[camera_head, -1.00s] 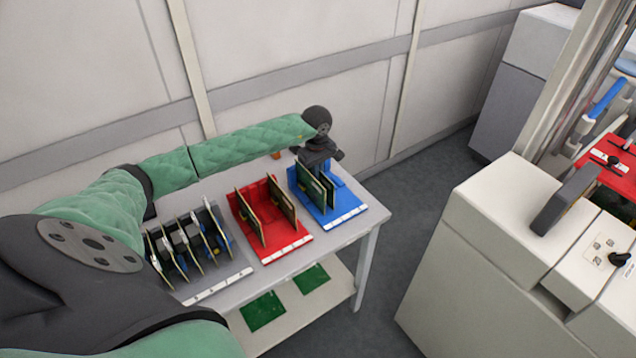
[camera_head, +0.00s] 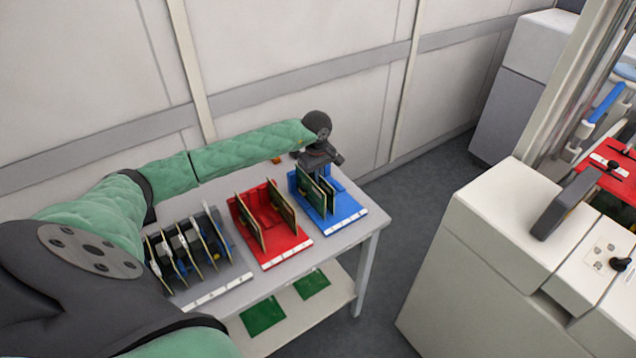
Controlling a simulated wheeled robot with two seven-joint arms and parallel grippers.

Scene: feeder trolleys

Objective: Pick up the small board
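My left gripper (camera_head: 319,164) is over the back of the blue rack (camera_head: 347,210) at the right end of the table. It points down close to the upper edges of the thin green boards (camera_head: 312,192) standing upright in that rack. Its fingertips are hidden behind the boards or too small to make out, so I cannot tell whether it is open, or touching a board. Which board is the small one is not clear from its size here. My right gripper is not in view.
A red rack (camera_head: 284,257) with upright boards stands in the middle of the table (camera_head: 355,234). A dark rack (camera_head: 212,292) with several boards is at the left. Green boards (camera_head: 263,314) lie on the lower shelf. A white machine (camera_head: 480,250) stands at right, across a floor gap.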

